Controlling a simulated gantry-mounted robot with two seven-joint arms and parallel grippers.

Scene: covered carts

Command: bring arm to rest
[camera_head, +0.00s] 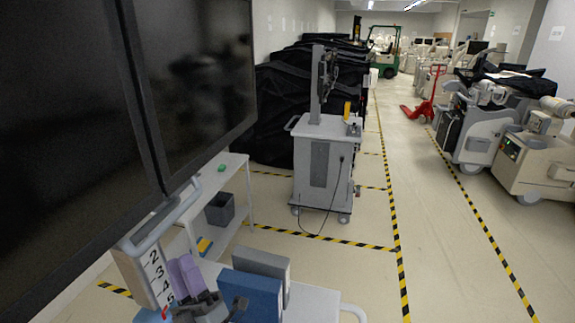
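The task names only an arm. A dark grey part at the bottom edge, left of centre, looks like my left gripper (203,308). It is small and cut off by the frame, so I cannot tell whether its fingers are open or shut. It appears close to a purple item (186,276) and a blue box (250,296) on a white cart top (312,304). I cannot tell whether it touches either. My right gripper is not in view.
Large dark monitors (195,80) fill the left side. A grey box (262,265) stands behind the blue box. A white cart (318,165) stands ahead, before black-covered carts (275,105). Machines (485,130) line the right. The aisle (435,235) between striped lines is clear.

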